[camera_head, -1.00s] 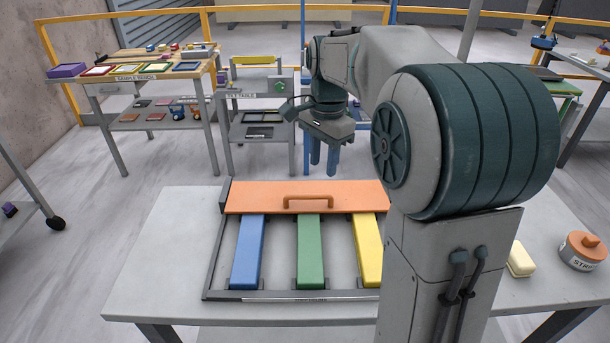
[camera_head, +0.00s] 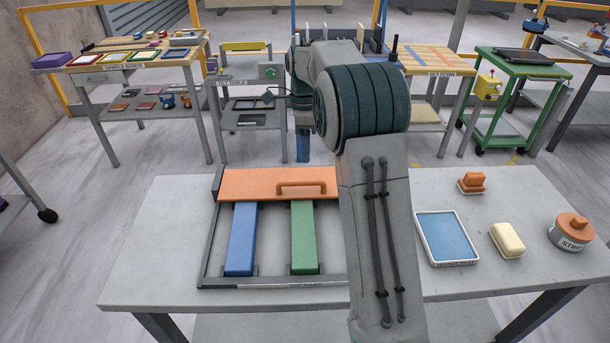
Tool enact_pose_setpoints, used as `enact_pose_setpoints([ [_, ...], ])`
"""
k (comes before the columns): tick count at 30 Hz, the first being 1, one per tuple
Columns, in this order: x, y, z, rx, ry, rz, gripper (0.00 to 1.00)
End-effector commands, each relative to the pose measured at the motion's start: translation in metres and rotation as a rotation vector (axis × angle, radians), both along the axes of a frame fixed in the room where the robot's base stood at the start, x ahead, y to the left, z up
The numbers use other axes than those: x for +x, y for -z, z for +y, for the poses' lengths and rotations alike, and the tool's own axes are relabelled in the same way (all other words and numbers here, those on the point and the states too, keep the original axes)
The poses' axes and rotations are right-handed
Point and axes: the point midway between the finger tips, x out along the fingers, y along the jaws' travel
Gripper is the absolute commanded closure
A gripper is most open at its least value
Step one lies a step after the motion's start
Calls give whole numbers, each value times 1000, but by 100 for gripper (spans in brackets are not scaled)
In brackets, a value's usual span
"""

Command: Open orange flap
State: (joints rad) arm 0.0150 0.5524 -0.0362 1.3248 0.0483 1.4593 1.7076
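The orange flap (camera_head: 252,184) lies flat across the far end of a dark grey frame (camera_head: 209,249) on the table. Its orange handle (camera_head: 301,187) stands up near the flap's middle. Blue (camera_head: 241,240) and green (camera_head: 304,240) bars run from the flap toward the frame's near edge. My arm hides the right part of the flap and frame. My gripper (camera_head: 303,147) points down beyond the flap's far edge, apart from the handle. Only blue finger parts show below my wrist, and whether they are open is unclear.
On the table (camera_head: 150,250) to the right are a white-rimmed blue tray (camera_head: 478,242), a cream block (camera_head: 507,240), an orange item (camera_head: 471,182) and an orange-lidded round container (camera_head: 572,232). The table's left side is clear. Benches and carts stand behind.

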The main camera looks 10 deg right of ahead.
Motion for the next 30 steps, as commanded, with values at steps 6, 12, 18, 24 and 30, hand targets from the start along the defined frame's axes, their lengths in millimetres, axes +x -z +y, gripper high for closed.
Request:
enact_pose_setpoints([
  [6, -10, 45, 1, 0, 0, 4, 64],
  [12, -14, 70, 2, -1, 0, 2, 64],
  [18, -15, 78, 2, -1, 0, 0, 64],
  [24, -15, 78, 2, -1, 0, -1, 64],
  [30, -15, 78, 2, 0, 0, 0, 100],
])
